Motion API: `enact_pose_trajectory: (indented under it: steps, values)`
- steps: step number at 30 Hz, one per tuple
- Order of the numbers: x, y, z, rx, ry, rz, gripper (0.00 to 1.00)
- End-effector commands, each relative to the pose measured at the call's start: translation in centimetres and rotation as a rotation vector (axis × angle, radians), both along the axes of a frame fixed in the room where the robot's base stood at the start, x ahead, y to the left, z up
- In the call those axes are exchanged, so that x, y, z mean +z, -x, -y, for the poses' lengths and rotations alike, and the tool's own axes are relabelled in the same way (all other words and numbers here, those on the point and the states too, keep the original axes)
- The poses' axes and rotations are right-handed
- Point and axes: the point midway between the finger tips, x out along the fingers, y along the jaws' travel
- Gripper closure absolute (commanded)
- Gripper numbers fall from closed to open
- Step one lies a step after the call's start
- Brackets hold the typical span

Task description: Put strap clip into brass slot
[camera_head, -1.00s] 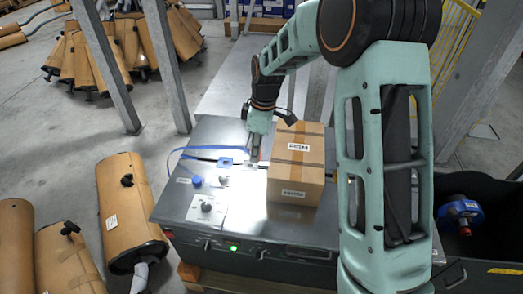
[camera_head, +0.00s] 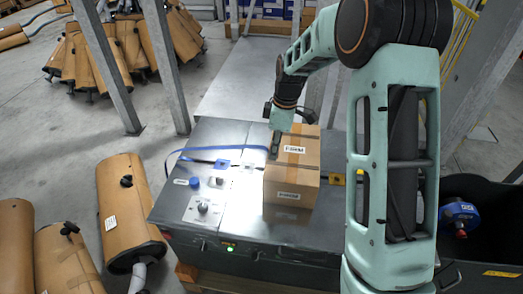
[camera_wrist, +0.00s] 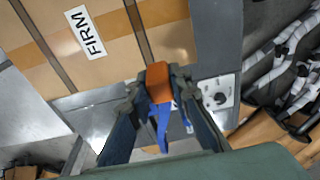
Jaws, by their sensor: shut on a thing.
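My gripper (camera_head: 274,152) is at the left side of the cardboard box's top, above the grey machine. In the wrist view my gripper (camera_wrist: 158,92) is shut on an orange-brown block, which I take for the strap clip (camera_wrist: 158,76). A blue strap (camera_wrist: 162,125) hangs from it; the blue strap (camera_head: 228,148) also runs left across the machine in the head view. A yellow-brown block, seemingly the brass slot (camera_head: 336,179), is right of the box, on the far side of it from my gripper. The clip itself is hidden or too small in the head view.
The cardboard box (camera_head: 291,189) stands on the machine top (camera_head: 240,210) between my gripper and the brass block. A blue block (camera_head: 221,164), a blue knob (camera_head: 194,182) and a dial (camera_head: 203,208) are left of the box. A black bin (camera_head: 485,250) is at right.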

Motion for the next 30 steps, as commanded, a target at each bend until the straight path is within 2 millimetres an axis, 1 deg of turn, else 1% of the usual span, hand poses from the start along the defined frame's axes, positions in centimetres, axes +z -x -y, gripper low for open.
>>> enact_pose_trajectory:
  steps: [1, 3, 30]
  values:
    - [0.1, -0.2, 0.9, -0.005, 0.000, -0.001, 1.00]
    - [0.0, -0.5, 1.9, -0.004, 0.000, 0.000, 1.00]
    - [0.1, -3.8, 15.0, -0.004, 0.000, 0.000, 1.00]
